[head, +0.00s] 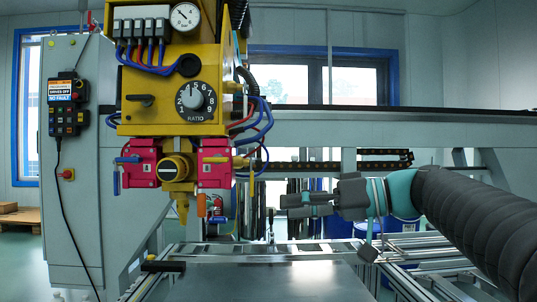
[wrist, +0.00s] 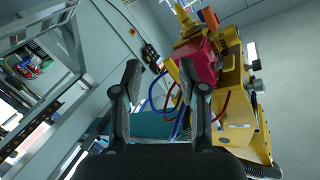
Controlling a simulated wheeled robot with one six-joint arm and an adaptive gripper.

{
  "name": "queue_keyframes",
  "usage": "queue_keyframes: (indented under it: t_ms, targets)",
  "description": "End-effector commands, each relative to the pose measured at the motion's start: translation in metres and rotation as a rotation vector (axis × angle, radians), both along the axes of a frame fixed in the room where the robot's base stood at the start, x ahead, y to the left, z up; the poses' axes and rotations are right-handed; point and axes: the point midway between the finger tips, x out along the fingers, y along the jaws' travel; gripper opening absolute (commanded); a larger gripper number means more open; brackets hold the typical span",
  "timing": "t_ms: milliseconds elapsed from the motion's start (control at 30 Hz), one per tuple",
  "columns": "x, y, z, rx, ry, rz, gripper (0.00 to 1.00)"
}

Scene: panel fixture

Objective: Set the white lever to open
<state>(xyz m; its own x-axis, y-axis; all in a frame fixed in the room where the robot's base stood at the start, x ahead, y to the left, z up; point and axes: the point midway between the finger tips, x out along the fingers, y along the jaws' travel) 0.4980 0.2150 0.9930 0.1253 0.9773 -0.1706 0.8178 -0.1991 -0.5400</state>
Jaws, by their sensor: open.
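The yellow fixture (head: 160,60) hangs at the upper left of the head view, with two red valve blocks (head: 140,163) and several small levers low on it.
Blue and red hoses (head: 262,130) hang at the fixture's right side. A grey cabinet (head: 75,190) with a pendant (head: 69,107) stands at the left. A metal table (head: 270,280) lies below. A grey beam (head: 350,128) crosses behind.

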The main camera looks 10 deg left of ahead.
Motion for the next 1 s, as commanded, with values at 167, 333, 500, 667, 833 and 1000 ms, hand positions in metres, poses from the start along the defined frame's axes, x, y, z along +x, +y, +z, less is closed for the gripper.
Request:
queue_keyframes:
  t_ms: [167, 333, 500, 667, 833, 1000]
  targets:
    - [0.033, -0.001, 0.07, 0.296, -0.269, 0.168, 0.42]
    - [0.042, -0.014, 0.108, 0.493, -0.465, 0.251, 0.42]
    - [0.043, -0.021, 0.122, 0.575, -0.551, 0.28, 0.42]
    - [0.039, -0.01, 0.129, 0.584, -0.559, 0.283, 0.42]
    - [0.033, 0.016, 0.141, 0.584, -0.557, 0.284, 0.42]
    - [0.026, 0.045, 0.153, 0.582, -0.556, 0.283, 0.42]
